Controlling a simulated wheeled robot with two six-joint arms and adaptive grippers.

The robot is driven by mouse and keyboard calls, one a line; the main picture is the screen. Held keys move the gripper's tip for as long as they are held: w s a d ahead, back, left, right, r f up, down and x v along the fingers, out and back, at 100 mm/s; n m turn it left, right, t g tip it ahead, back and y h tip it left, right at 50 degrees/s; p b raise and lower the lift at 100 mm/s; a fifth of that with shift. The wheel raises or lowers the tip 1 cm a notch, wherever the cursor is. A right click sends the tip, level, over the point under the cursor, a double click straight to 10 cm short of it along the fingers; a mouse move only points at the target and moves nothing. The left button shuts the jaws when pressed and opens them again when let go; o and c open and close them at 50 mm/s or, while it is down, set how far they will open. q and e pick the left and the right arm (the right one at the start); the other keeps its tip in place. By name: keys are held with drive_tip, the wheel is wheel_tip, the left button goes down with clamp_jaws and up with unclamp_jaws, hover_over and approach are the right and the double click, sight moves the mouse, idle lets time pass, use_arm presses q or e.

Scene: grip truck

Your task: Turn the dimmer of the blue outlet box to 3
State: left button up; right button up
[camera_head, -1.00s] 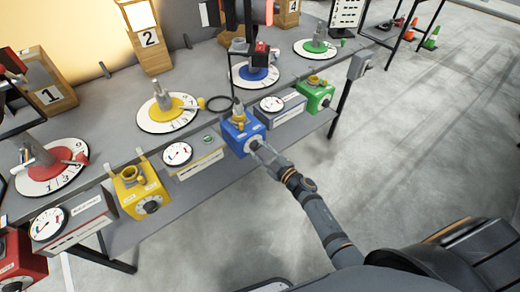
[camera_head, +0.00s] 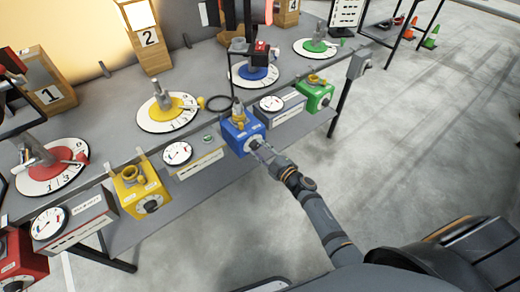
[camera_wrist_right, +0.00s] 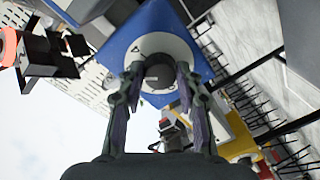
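The blue outlet box (camera_head: 238,138) hangs at the front of the bench in the head view, with its round dimmer knob facing the floor side. In the right wrist view the blue box (camera_wrist_right: 193,50) fills the top middle. Its dark dimmer knob (camera_wrist_right: 160,77) sits on a white dial, whose markings are too small to read surely. My right gripper (camera_head: 264,152) is at the knob. In the wrist view its two fingers (camera_wrist_right: 160,88) stand on either side of the knob, with narrow gaps seeming to show; contact is not clear. My left gripper is not in view.
A yellow outlet box (camera_head: 128,195) is to the left and a green one (camera_head: 322,91) to the right along the bench. A gauge box (camera_head: 283,108) stands between blue and green. A black cable loop (camera_head: 219,104) lies behind the blue box. The floor (camera_head: 430,150) at right is clear.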

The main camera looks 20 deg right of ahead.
drive_tip(key=o, duration=0.4)
drive_tip(key=shift+c, duration=0.2)
drive_tip(key=v, duration=1.2)
drive_tip(key=shift+d, duration=0.1)
drive_tip(key=s+d+f+m+g+h+p, duration=0.1)
drive_tip(key=s+d+f+m+g+h, duration=0.2)
drive_tip(key=f, duration=0.5)
drive_tip(key=s+d+f+m+g+h+p, duration=0.1)
drive_tip(key=s+d+f+m+h, duration=0.2)
drive_tip(key=f, duration=0.5)
drive_tip(key=s+d+f+m+g+h+p, duration=0.1)
drive_tip(key=s+d+f+m+g, duration=0.15)
drive_tip(key=s+f, duration=0.4)
drive_tip(key=s+a+f+m+g, duration=0.1)
drive_tip(key=s+f+m+g, duration=0.1)
drive_tip(key=s+f, duration=0.3)
drive_tip(key=s+f+m+g, duration=0.1)
drive_tip(key=s+f+g, duration=0.2)
drive_tip(key=s, duration=0.8)
drive_tip(key=s+a+f+m+g+p, duration=0.1)
drive_tip(key=s+f+m+g, duration=0.1)
drive_tip(key=s+f, duration=0.5)
drive_tip(key=shift+s+a+m+g, duration=0.35)
drive_tip(key=shift+s+g, duration=0.2)
drive_tip(key=shift+g, duration=0.3)
